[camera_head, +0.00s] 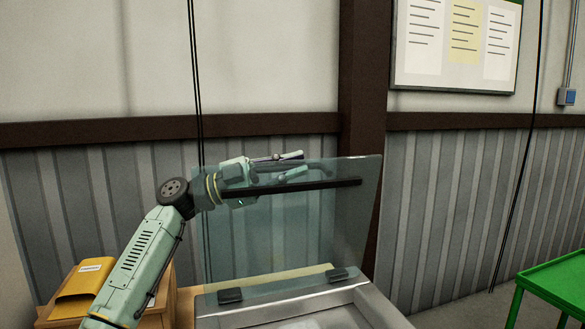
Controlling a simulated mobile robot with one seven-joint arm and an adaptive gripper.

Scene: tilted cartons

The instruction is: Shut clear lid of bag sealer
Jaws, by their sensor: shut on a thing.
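The bag sealer's clear lid (290,235) stands raised and nearly upright, tinted and see-through. A long black bar (330,184) crosses its upper part, and two dark hinges join its bottom edge to the pale sealer body (372,308). The gripper is shut on the lid, with one finger showing above the edge and the other lower, near the black bar. The exact contact is hard to see through the tinted panel.
A yellow folder-like item (86,283) rests on a wooden box (160,290) at the lower left. A green table (555,280) stands at the lower right. A corrugated wall (450,210) and brown post (362,80) rise behind the lid. Floor shows between sealer and table.

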